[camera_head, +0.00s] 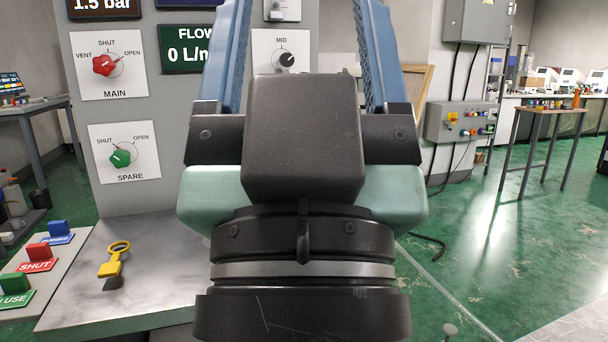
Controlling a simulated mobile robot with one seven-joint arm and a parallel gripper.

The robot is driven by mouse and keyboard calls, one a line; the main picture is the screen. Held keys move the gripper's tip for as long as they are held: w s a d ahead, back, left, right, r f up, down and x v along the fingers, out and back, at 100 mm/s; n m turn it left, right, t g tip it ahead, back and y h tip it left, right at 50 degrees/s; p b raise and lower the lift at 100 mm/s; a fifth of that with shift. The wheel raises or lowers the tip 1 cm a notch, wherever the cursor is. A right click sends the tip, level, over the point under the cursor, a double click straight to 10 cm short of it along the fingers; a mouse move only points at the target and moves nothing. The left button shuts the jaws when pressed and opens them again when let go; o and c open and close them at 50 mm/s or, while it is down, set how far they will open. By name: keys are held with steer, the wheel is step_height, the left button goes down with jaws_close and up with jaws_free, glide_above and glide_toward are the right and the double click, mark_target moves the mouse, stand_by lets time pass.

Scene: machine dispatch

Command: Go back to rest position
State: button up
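My gripper (303,40) fills the middle of the view, raised in front of a grey control panel (220,100). Its two blue fingers stand wide apart and run out of the top edge, so their tips are hidden. Nothing shows between the fingers except the panel and its dials behind. The wrist and gripper body hide the lower middle of the panel and part of the metal bench top (165,255). A yellow key-like piece (116,257) stands on the bench to the left, apart from my gripper.
The panel carries a red MAIN knob (104,65), a green SPARE knob (122,158) and a flow display (188,50). Several coloured tagged blocks (38,252) sit at the lower left. A wall control box (460,122) and a wooden table (545,112) stand right, with open green floor (500,240).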

step_height(320, 180, up, 31)
steer(key=p, duration=2.8)
steer(key=shift+p, duration=0.3)
